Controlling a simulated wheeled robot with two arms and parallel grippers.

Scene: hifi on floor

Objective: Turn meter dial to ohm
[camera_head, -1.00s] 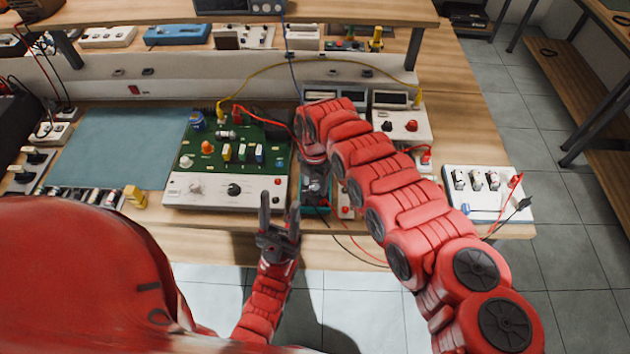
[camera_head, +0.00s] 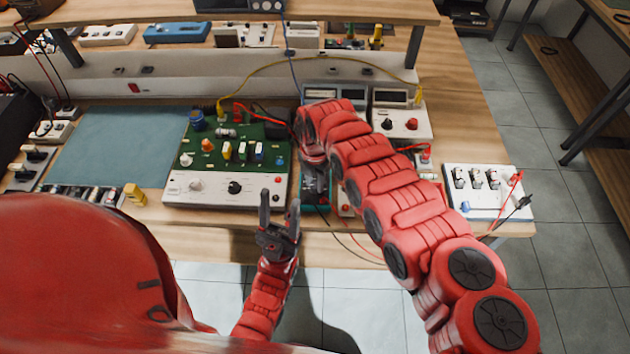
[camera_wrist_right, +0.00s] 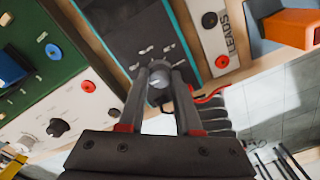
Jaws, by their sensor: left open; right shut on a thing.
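The meter (camera_wrist_right: 125,22) has a dark face with a teal edge. It lies on the bench, and in the head view my right arm covers most of it. Its grey round dial (camera_wrist_right: 158,84) sits between the fingertips of my right gripper (camera_wrist_right: 157,78), which is shut on it. Small white labels ring the dial but are too blurred to read, so I cannot tell the setting. My left gripper (camera_head: 279,198) is open and empty, in front of the bench edge, left of the meter.
A green circuit board unit (camera_head: 236,150) with knobs stands left of the meter. A white panel marked LEADS (camera_wrist_right: 215,35) lies close on its other side. A white switch box (camera_head: 487,192) is at the right bench end. Red and black leads hang near my right arm.

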